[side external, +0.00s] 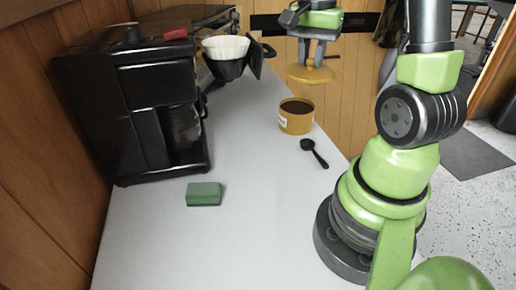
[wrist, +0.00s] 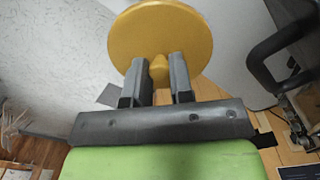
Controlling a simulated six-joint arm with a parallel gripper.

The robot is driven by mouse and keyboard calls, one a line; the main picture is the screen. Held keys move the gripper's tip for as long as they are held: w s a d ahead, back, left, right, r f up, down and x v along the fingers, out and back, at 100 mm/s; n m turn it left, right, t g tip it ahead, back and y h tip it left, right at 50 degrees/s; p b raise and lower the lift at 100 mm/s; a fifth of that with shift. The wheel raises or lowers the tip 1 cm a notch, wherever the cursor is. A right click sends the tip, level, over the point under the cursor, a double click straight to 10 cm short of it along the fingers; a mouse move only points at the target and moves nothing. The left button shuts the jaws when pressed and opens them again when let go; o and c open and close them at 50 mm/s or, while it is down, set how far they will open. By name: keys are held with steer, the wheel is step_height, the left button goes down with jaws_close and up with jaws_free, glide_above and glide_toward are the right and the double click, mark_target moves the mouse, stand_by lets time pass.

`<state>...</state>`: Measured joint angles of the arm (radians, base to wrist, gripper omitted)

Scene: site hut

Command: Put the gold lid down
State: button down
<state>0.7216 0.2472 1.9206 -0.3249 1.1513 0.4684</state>
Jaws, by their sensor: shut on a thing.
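The gold lid (side external: 311,75) is a flat round disc with a small knob, held in the air above the far part of the counter. It also fills the top middle of the wrist view (wrist: 160,25). My gripper (side external: 312,62) is shut on the lid's knob; in the wrist view its two fingers (wrist: 160,70) sit on either side of the knob. A gold canister (side external: 296,121) with a pale label stands open on the counter, below and nearer than the lid, with dark brown contents showing.
A black spoon (side external: 314,153) lies near the canister. A green sponge (side external: 204,194) lies on the front of the white counter (side external: 240,230). A black coffee maker (side external: 150,100) and a dripper with a white filter (side external: 226,48) stand at left. The counter's middle is clear.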

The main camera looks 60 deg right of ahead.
steer(key=w+a+f+n, duration=0.1)
steer(key=a+f, duration=0.3)
steer(key=f, duration=0.1)
steer(key=w+a+f+n, duration=0.1)
steer(key=w+a+f, duration=0.1)
steer(key=a+f, duration=0.2)
steer(key=w+a+f+n, duration=0.1)
steer(key=w+a+f, duration=0.1)
steer(key=a+f, duration=0.2)
steer(key=shift+w+f+n, duration=0.15)
steer(key=shift+f+n, duration=0.05)
steer(key=shift+f, duration=0.75)
steer(key=shift+w+f+n, duration=0.1)
steer(key=shift+f+n, duration=0.1)
steer(key=shift+f, duration=3.05)
steer(key=c, duration=1)
jaws_free()
steer(key=shift+f, duration=0.1)
